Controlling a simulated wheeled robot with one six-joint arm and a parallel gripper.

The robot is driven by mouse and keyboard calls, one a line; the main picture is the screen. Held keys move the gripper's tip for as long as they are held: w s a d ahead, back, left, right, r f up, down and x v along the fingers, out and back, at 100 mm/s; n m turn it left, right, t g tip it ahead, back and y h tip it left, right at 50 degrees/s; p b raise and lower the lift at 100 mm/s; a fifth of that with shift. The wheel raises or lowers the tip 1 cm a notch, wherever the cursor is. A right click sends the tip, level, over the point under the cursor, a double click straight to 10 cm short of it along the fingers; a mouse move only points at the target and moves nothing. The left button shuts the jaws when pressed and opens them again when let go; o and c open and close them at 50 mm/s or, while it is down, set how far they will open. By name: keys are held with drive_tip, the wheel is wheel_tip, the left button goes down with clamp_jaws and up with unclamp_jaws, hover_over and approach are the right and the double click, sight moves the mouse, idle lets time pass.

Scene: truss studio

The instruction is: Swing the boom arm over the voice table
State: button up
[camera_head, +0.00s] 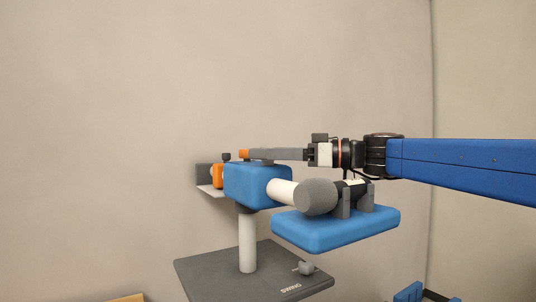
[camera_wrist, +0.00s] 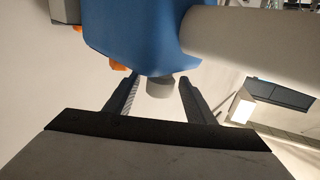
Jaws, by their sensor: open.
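The boom arm shows as a blue block (camera_head: 257,186) on a white post (camera_head: 247,243), with a white tube (camera_head: 283,192) reaching right. The post stands on a grey base plate (camera_head: 228,281) marked SWING. My gripper (camera_head: 254,154) reaches in from the right, just above the block. In the wrist view its open fingers (camera_wrist: 157,80) stand either side of a grey peg (camera_wrist: 160,88) below the blue block (camera_wrist: 145,35); contact cannot be told. The white tube fills the upper right there (camera_wrist: 255,52). No table is clearly marked as the voice table.
An orange part (camera_head: 218,176) is left of the block. A grey knob (camera_head: 305,268) sits on the base plate.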

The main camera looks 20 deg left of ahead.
clamp_jaws()
